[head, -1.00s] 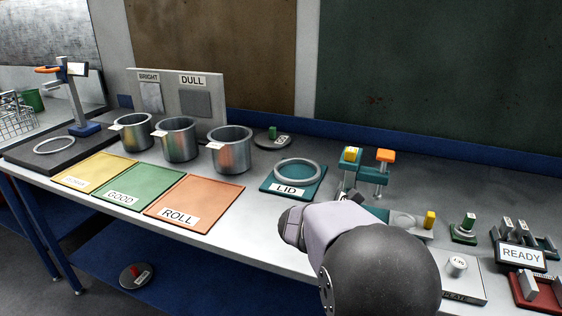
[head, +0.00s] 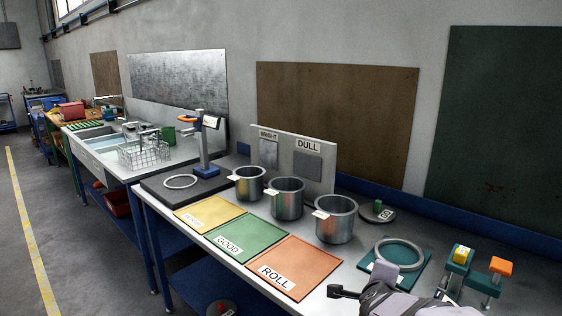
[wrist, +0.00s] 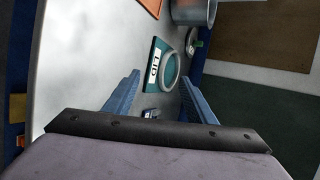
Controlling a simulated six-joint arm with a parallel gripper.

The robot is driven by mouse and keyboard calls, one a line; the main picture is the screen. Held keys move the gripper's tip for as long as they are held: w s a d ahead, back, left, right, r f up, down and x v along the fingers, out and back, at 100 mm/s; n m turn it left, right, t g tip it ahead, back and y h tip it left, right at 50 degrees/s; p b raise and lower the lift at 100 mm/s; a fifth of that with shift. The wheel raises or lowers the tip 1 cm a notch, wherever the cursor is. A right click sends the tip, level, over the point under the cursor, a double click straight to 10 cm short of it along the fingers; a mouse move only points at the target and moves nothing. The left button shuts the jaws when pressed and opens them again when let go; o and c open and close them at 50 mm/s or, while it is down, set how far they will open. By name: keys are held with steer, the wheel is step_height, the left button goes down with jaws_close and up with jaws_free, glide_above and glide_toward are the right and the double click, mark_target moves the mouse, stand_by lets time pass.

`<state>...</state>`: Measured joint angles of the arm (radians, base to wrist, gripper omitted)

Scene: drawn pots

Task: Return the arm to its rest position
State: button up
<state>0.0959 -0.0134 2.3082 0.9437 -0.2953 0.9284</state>
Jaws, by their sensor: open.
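My gripper (wrist: 160,78) shows in the wrist view as two blue fingers spread apart. Nothing is between them, so it is open and empty. Beyond the fingertips are the teal LID mat (wrist: 157,82) and the ring (wrist: 171,69) on it, apart from the fingers. In the head view, part of my arm shows at the bottom right, in front of the LID mat (head: 415,281). It hides the near part of the mat; the fingers are not clear there.
Three metal pots (head: 287,200) stand in a row behind the yellow, green (head: 240,232) and orange (head: 290,258) mats. A clamp-like fixture (head: 458,268) with yellow and orange tops is at the right. A stand (head: 204,145) and wire basket (head: 143,153) are farther left.

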steer(key=s+a+f+n+g+y+p, duration=0.2)
steer(key=s+a+f+n+g+y, duration=0.25)
steer(key=a+n, duration=0.5)
steer(key=s+f+n+g+p, duration=0.1)
steer(key=s+f+n+g, duration=0.2)
steer(key=s+n, duration=0.4)
steer(key=s+a+f+n+g+p, duration=0.1)
steer(key=s+f+n+g, duration=0.2)
steer(key=s+n, duration=0.4)
steer(key=s, duration=0.7)
steer(key=shift+s+g, duration=0.35)
steer(key=shift+s, duration=0.05)
steer(key=shift+n, duration=0.25)
